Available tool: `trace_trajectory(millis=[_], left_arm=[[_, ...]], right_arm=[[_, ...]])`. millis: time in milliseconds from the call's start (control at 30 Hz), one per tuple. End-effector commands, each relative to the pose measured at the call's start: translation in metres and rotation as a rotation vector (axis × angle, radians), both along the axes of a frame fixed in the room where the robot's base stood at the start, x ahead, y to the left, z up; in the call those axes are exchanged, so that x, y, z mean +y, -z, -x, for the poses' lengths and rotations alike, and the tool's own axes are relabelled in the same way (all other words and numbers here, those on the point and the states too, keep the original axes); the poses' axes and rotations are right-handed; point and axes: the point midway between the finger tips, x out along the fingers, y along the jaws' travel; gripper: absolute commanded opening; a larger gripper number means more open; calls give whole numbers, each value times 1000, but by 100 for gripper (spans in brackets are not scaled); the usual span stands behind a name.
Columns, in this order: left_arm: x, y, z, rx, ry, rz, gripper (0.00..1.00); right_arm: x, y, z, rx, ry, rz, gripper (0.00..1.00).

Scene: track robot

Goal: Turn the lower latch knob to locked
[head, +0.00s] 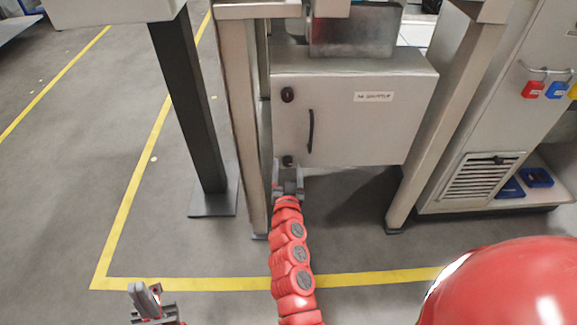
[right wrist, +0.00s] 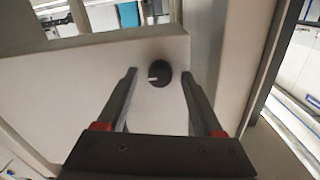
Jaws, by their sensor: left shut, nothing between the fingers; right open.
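The lower latch knob (head: 287,160) is a small black round knob at the lower left corner of the grey cabinet door (head: 350,132). In the right wrist view the knob (right wrist: 160,79) carries a short white mark running roughly sideways. My right gripper (head: 288,178) is open just in front of the lower knob, with one finger on each side of it in the wrist picture. I cannot tell whether the fingers touch it. My left gripper (head: 144,294) is shut and empty at the lower left of the head view, far from the cabinet.
An upper black knob (head: 287,94) and a black handle (head: 311,131) sit on the same door. Frame posts stand left (head: 243,130) and right (head: 440,125) of the cabinet. A vented cabinet (head: 484,177) with padlocks is at right. Floor in front is clear.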

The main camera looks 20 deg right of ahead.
Motion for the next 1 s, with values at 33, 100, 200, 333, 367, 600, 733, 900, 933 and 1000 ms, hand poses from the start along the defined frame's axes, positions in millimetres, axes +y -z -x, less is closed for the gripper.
trace_trajectory(millis=[33, 100, 200, 333, 367, 600, 733, 900, 933, 1000], left_arm=[[0, 0, 0, 0, 0, 0, 0], [0, 0, 0, 0, 0, 0, 0], [0, 0, 0, 0, 0, 0, 0], [0, 0, 0, 0, 0, 0, 0], [0, 0, 0, 0, 0, 0, 0], [0, 0, 0, 0, 0, 0, 0], [0, 1, 0, 0, 0, 0, 0], [0, 4, 1, -3, 0, -4, 0], [0, 4, 1, -4, 0, -5, 0], [0, 7, 1, -6, 0, -8, 0]], right_arm=[[0, 0, 0, 0, 0, 0, 68], [0, 0, 0, 0, 0, 0, 63], [0, 0, 0, 0, 0, 0, 45], [0, 0, 0, 0, 0, 0, 22], [0, 0, 0, 0, 0, 0, 16], [0, 0, 0, 0, 0, 0, 0], [0, 0, 0, 3, -1, 9, 0], [1, 1, 0, 16, -2, 57, 0], [1, 2, 0, 20, -2, 69, 0], [1, 2, 0, 30, -3, 109, 0]])
